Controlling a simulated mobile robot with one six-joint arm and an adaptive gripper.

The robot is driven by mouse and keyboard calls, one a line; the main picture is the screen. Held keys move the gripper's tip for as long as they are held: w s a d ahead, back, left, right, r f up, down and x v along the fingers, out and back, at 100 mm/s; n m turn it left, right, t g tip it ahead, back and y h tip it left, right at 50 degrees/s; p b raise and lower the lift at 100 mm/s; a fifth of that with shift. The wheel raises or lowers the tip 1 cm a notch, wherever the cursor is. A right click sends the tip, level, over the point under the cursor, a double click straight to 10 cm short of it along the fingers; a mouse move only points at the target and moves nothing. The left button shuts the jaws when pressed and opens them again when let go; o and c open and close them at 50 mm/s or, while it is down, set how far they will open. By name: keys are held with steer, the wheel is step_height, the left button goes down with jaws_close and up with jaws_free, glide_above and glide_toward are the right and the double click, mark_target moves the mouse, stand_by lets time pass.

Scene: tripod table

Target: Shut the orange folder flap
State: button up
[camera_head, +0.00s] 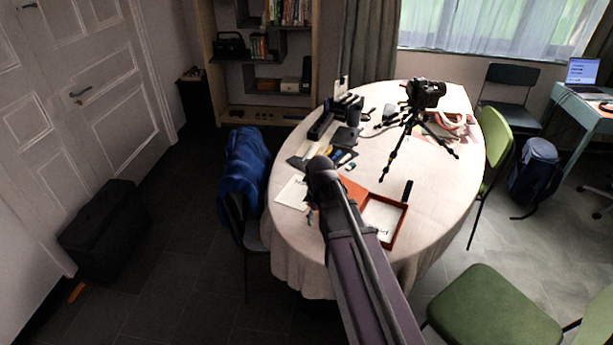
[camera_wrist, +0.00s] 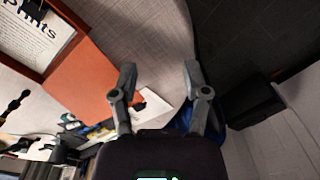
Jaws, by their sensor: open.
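The orange folder (camera_head: 402,228) lies open on the front part of the round table, with a white sheet inside its shallow tray. Its orange flap (camera_head: 353,187) is folded out to the left, partly hidden by my arm. In the wrist view the flap (camera_wrist: 82,82) lies spread out at left, beside the tray holding a sheet that reads "Prints" (camera_wrist: 38,40). My gripper (camera_wrist: 160,76) is open, with nothing between its fingers. In the wrist view the flap is to the left of the fingers; I cannot tell whether they touch it. In the head view my arm mostly hides the gripper.
A camera on a black tripod (camera_head: 414,122) stands on the round table (camera_head: 440,190). A small black object (camera_head: 407,190) stands near the folder. Papers and dark items crowd the table's left side. A chair with a blue jacket (camera_head: 244,178) and green chairs (camera_head: 490,308) surround the table.

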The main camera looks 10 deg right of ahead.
steer(key=w+n, duration=0.6)
steer(key=w, duration=1.3)
steer(key=shift+w+r+n, duration=0.2)
steer(key=shift+r+n, duration=0.05)
steer(key=shift+n, duration=0.15)
steer(key=shift+f, duration=0.1)
step_height(320, 180, down, 9)
steer(key=b, duration=0.8)
steer(key=shift+b, duration=0.3)
steer(key=c, duration=0.4)
